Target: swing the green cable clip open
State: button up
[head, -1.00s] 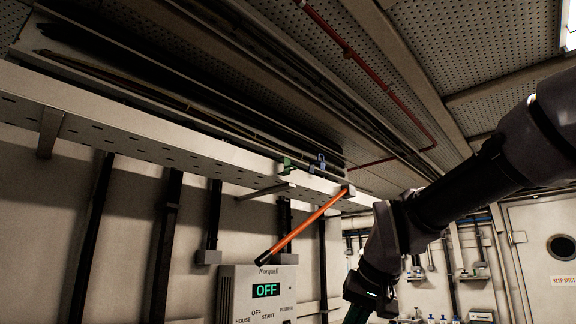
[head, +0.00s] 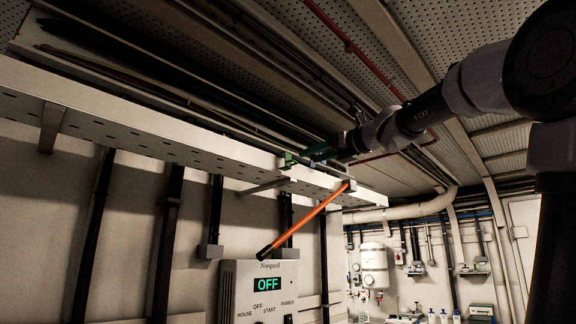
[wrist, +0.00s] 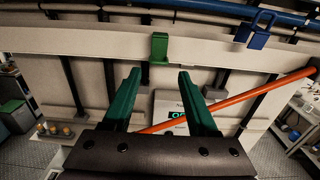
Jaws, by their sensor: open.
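The green cable clip (head: 287,160) sits on the edge of the pale perforated cable tray (head: 130,125). In the wrist view the clip (wrist: 159,48) stands upright on the tray's rim, just beyond and between my fingertips. My gripper (head: 318,153) is at the tray edge, right of the clip in the head view. In the wrist view its two green fingers (wrist: 160,78) are apart with nothing between them. They look short of the clip; contact cannot be seen.
A blue clip (wrist: 255,28) is on the tray to the right. An orange rod with a black end (head: 305,222) slants down from the tray. A control box reading OFF (head: 258,295) is on the wall below. Dark cables run along the tray above.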

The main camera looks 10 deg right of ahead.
aim_at(288, 167)
jog(key=x, duration=1)
jog(key=shift+w+a, duration=0.15)
jog(key=shift+c, duration=0.3)
grip_shut()
dwell(0.8)
